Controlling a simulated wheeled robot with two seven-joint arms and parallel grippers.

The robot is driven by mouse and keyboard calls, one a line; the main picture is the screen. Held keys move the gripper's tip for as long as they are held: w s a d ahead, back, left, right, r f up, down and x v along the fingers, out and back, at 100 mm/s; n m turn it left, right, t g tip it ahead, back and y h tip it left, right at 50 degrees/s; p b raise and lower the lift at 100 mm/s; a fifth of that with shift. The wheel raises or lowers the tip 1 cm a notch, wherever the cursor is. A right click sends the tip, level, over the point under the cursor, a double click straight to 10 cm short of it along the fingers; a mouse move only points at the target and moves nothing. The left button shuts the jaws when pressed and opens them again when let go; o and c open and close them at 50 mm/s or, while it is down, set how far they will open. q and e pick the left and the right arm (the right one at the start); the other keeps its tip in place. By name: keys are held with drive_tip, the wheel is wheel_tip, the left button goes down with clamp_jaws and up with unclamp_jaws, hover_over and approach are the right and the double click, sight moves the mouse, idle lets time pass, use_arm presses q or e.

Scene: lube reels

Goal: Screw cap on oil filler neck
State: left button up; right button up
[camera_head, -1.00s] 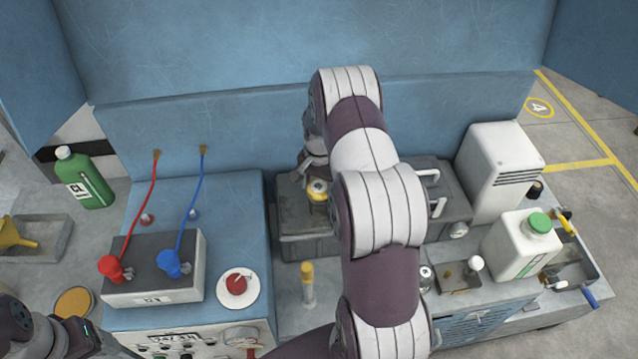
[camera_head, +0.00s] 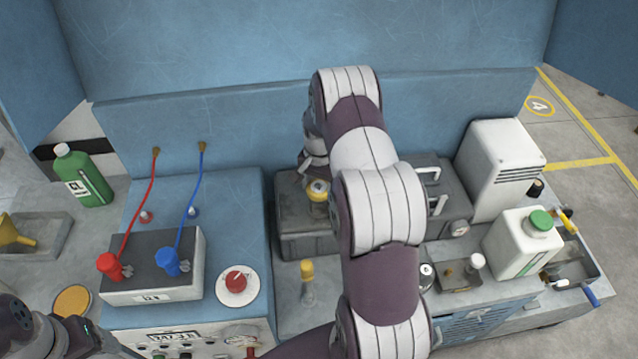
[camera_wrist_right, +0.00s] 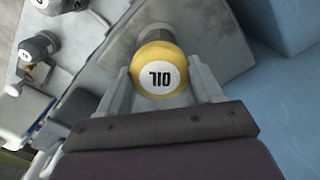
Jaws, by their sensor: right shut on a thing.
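The yellow oil cap (camera_head: 318,190) has a white top with black "OIL" lettering, which reads upside down in the right wrist view (camera_wrist_right: 159,74). My right gripper (camera_wrist_right: 160,85) is shut on the cap, one finger on each side of it. In the head view the right gripper (camera_head: 314,178) is over the dark grey block (camera_head: 300,242), partly hidden by my right arm. My left gripper (camera_head: 98,340) is only partly in view at the bottom left corner.
A yellow-topped clear bottle (camera_head: 307,275) stands in front of the block. A white jug with a green cap (camera_head: 522,243) and a tool tray (camera_head: 577,267) are at right. A box with red and blue hoses (camera_head: 152,267) stands left.

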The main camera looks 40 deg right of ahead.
drive_tip(key=m, duration=0.5)
drive_tip(key=shift+m, duration=0.5)
drive_tip(key=m, duration=0.4)
drive_tip(key=shift+p, duration=0.4)
drive_tip(key=shift+m, duration=0.3)
drive_tip(key=shift+m, duration=0.9)
drive_tip(key=m, duration=0.3)
